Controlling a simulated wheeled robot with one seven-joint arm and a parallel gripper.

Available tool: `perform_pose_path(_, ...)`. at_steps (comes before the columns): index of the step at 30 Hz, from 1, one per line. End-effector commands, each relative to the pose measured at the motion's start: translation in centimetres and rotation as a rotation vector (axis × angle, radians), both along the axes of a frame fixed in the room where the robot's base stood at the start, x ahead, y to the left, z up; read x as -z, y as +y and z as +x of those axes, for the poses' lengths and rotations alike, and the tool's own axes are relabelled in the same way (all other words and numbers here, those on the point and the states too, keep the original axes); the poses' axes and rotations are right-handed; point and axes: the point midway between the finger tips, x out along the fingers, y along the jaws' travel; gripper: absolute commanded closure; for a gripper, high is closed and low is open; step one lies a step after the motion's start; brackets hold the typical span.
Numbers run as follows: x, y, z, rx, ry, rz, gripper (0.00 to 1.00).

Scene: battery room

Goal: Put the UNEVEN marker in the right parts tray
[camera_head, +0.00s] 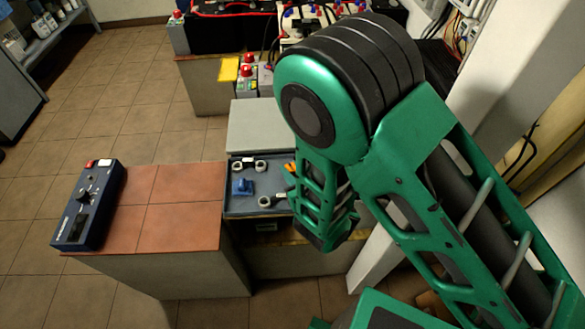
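A blue-grey tray (236,211) sits near the middle of the picture. It holds several small white ring-like parts (265,202) and a small blue piece (242,187). Small orange pieces (291,168) show at its right side, partly behind my green arm. The arm covers the tray's right part, and I cannot tell whether a second tray lies behind it. I cannot make out a marker labelled UNEVEN. My gripper is not visible; the arm's links hide the area beyond them.
A blue control box (88,205) stands on the red-tiled counter (180,205) at left. A plain grey slab (262,128) lies behind the tray. Batteries with cables (300,18) and a box with red buttons (247,78) stand farther back. The tiled floor (110,90) at left is open.

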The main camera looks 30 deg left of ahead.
Motion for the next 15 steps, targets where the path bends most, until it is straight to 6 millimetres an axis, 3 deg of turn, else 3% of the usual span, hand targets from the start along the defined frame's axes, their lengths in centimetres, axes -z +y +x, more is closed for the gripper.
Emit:
perform_pose_path(2,-0.04,0.00,0.01,0.000,0.000,0.000,0.57)
perform_pose_path(15,-0.43,-0.17,-0.16,0.000,0.001,-0.002,0.57)
